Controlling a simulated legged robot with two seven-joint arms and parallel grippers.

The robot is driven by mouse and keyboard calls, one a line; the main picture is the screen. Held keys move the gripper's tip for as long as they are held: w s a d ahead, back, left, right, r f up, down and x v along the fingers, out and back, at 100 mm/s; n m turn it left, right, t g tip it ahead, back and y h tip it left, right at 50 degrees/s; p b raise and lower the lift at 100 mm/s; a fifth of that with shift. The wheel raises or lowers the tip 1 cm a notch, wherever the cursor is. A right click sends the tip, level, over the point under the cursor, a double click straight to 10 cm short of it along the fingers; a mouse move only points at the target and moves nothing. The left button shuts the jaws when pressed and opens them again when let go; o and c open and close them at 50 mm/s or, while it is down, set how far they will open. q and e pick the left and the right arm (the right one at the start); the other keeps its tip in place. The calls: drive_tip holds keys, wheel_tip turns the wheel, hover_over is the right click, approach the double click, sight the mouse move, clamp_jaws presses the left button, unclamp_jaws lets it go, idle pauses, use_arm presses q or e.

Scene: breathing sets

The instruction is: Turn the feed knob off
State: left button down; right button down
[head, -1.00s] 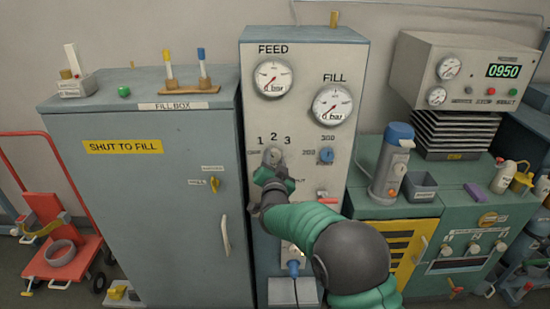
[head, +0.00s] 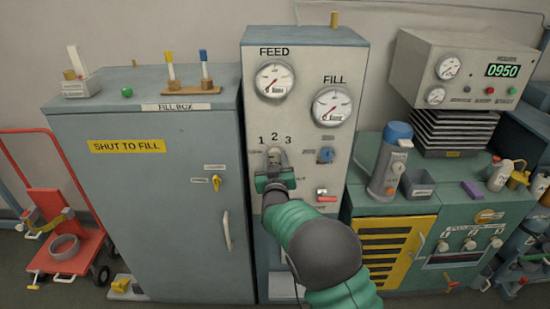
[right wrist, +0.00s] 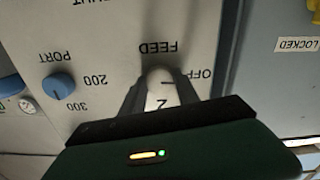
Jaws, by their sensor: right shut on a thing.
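The feed knob (head: 274,154) is a small grey knob on the pale upright panel, under the figures 1, 2 and 3. My right gripper (head: 274,168) reaches it from below and is shut on it. In the right wrist view the panel appears upside down, and the knob (right wrist: 159,78) sits between the two dark fingers (right wrist: 158,94). The words FEED and OFF show close to it. The fingers hide part of the knob, so I cannot tell exactly where it points. My left gripper is not in view.
A blue port knob (head: 326,155) is right of the feed knob, and a red-handled switch (head: 326,196) is below that. FEED (head: 274,79) and FILL (head: 332,106) gauges are above. The fill box cabinet (head: 150,200) stands left. A grey-blue flask (head: 391,160) is on the green bench.

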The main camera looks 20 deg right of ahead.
drive_tip(key=shift+a+f+n, duration=0.1)
drive_tip(key=shift+f+n, duration=0.3)
drive_tip(key=shift+f, duration=0.1)
drive_tip(key=c, duration=1.2)
unclamp_jaws()
drive_tip(key=shift+c, duration=0.2)
drive_tip(key=o, duration=0.3)
drive_tip(key=shift+r, duration=0.1)
drive_tip(key=shift+o, duration=0.2)
drive_tip(key=shift+w, duration=0.1)
drive_tip(key=shift+r, duration=0.15)
drive_tip(key=v, duration=1.7)
drive_tip(key=shift+b, duration=0.35)
